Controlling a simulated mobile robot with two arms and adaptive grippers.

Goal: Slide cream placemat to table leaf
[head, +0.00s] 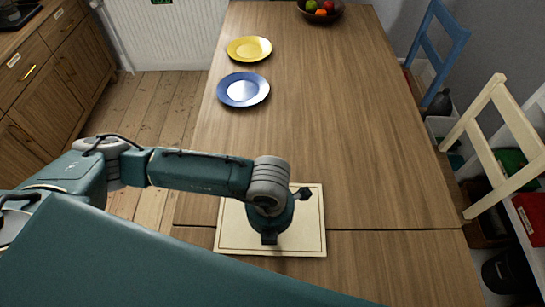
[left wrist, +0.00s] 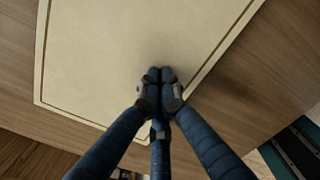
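The cream placemat (head: 312,222) lies flat on the wooden table and has a thin dark border line. It straddles the seam between the main tabletop (head: 300,130) and the near table section (head: 400,262), which looks like the leaf; most of it is on the main top. My left gripper (head: 269,239) points down over the placemat's middle and hides part of it. In the left wrist view its fingers (left wrist: 161,74) are together, over the placemat (left wrist: 130,50) near its border. Whether they touch it I cannot tell. My right gripper is not in view.
A blue plate (head: 243,89), a yellow plate (head: 249,49) and a fruit bowl (head: 320,12) stand farther up the table. A blue chair (head: 437,50) and a cream chair (head: 500,145) are at the right. The tabletop right of the placemat is clear.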

